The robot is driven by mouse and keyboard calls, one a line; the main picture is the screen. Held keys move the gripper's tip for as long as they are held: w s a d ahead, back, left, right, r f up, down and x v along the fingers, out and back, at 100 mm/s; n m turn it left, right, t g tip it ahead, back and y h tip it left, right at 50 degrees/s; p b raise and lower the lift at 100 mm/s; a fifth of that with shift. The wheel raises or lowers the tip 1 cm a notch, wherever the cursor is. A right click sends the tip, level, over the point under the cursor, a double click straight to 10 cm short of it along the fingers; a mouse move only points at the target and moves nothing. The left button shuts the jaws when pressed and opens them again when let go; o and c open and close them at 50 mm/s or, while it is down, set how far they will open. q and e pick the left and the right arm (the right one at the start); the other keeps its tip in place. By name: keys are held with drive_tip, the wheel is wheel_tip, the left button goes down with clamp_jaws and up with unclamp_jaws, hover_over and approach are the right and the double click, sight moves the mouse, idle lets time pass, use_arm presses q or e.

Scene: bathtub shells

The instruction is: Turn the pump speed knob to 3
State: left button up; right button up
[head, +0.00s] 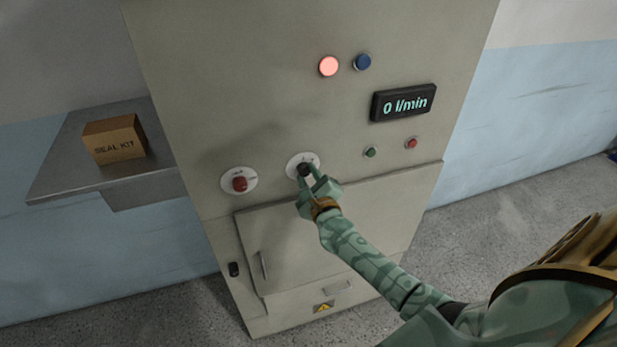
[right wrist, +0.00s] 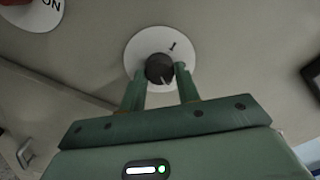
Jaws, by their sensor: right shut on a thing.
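The black knob (head: 304,170) sits on a round white dial plate (head: 293,161) in the middle of the grey cabinet front. In the right wrist view the knob (right wrist: 159,69) has a pale pointer line on its lower part, and a dark mark shows at the upper right of the dial plate (right wrist: 187,50). Other scale marks are hidden or too small to read. My right gripper (head: 307,173) is shut on the knob, with one finger on each side in the right wrist view (right wrist: 160,80). The display (head: 403,102) reads 0 l/min. My left gripper is not in view.
A red knob (head: 240,184) on a white plate is to the left. A lit red lamp (head: 328,66) and a blue button (head: 362,62) are above. Small green (head: 370,152) and red (head: 411,143) buttons are right. A seal kit box (head: 115,139) sits on a side shelf (head: 70,170).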

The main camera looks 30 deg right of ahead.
drive_tip(key=shift+f, duration=0.1)
drive_tip(key=o, duration=1)
drive_tip(key=shift+s, duration=0.1)
drive_tip(key=v, duration=1.6)
drive_tip(key=shift+s+a+b, duration=0.1)
drive_tip(key=shift+a+b, duration=0.1)
drive_tip(key=shift+b, duration=0.2)
